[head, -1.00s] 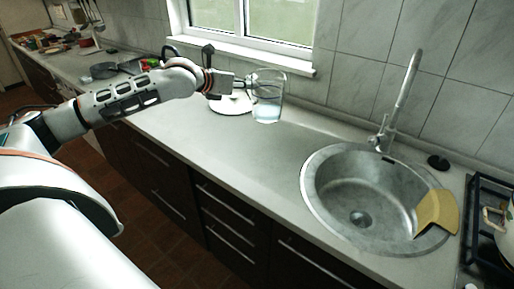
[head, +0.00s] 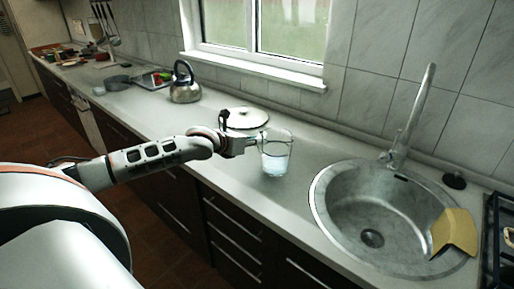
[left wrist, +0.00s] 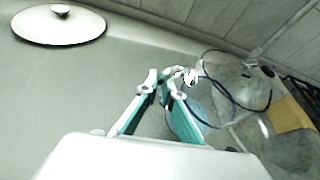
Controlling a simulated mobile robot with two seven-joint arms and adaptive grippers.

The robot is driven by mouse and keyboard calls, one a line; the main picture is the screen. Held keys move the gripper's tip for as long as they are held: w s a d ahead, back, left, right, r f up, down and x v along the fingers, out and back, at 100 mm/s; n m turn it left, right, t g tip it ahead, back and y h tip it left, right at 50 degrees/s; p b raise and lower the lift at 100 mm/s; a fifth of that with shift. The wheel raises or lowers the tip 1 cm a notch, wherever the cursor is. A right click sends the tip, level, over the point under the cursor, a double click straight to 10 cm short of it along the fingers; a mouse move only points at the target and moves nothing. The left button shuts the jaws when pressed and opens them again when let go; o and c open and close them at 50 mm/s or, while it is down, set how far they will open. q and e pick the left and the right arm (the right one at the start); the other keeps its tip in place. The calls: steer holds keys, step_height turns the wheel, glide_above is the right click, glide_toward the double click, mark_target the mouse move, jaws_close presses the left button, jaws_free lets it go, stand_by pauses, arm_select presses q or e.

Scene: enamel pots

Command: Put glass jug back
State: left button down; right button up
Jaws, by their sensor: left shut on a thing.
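The glass jug (head: 275,158) is clear, with some water in its lower part. In the head view it is upright over the counter, left of the sink. My left gripper (head: 250,143) is at its left side, shut on its handle. In the left wrist view the fingertips (left wrist: 170,82) meet at the handle, and the transparent jug (left wrist: 222,105) is just to their right. I cannot tell whether the jug's base touches the counter. My right gripper is in neither view.
A pale lid (head: 243,118) lies on the counter (head: 325,138) behind the jug. A steel kettle (head: 185,84) stands farther left. The round sink (head: 372,205) with a tall faucet (head: 408,120) is at right, a yellow piece (head: 456,232) on its rim.

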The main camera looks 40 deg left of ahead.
arm_select(q)
steer(key=shift+f, duration=1.2)
steer(key=c, duration=2.6)
jaws_free()
steer(key=shift+f, duration=0.3)
steer(key=o, duration=0.4)
